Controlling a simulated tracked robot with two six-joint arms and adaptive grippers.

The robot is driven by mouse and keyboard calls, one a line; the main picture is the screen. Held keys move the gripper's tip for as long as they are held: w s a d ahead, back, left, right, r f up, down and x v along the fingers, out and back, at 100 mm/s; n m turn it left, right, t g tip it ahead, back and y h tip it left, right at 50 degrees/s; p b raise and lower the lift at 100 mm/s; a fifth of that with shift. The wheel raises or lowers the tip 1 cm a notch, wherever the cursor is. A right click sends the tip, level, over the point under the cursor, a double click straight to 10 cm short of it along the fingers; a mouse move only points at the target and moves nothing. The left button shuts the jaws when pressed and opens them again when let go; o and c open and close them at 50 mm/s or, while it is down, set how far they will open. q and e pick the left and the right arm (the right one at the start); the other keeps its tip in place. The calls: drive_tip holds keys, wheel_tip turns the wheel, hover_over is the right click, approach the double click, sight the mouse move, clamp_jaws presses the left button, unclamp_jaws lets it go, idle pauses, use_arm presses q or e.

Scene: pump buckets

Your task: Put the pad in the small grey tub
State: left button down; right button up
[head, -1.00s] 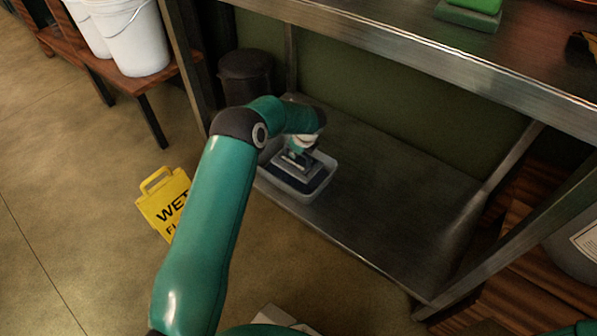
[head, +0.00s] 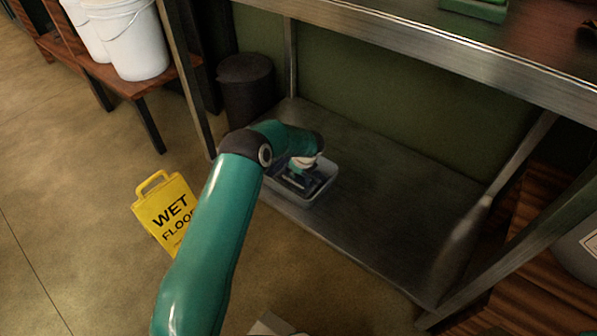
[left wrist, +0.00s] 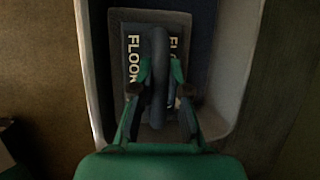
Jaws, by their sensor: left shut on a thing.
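The small grey tub (head: 286,196) sits on the metal lower shelf, near its front left corner. The dark pad (head: 305,184) is inside the tub's walls in the head view. My left gripper (head: 302,170) is shut on the pad's upright handle from above. In the left wrist view the green fingers (left wrist: 160,80) press on both sides of the handle (left wrist: 160,45), and the pad's plate (left wrist: 130,85) has pale "FLOOR" lettering. The tub's pale rim (left wrist: 245,75) surrounds it there. I cannot tell whether the pad touches the tub's floor. My right gripper is not in view.
The metal lower shelf (head: 390,215) is clear right of the tub. A steel upper shelf edge (head: 430,55) overhangs it. A dark bin (head: 246,88) stands behind left. A yellow wet-floor sign (head: 168,212) stands on the floor, and white buckets (head: 133,40) sit on a wooden bench.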

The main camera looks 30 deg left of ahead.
use_arm(q)
drive_tip(key=shift+f+b, duration=0.4)
drive_tip(key=shift+f, duration=0.2)
drive_tip(key=c, duration=1.2)
unclamp_jaws()
drive_tip(key=shift+o, duration=0.2)
drive_tip(key=shift+r, duration=0.1)
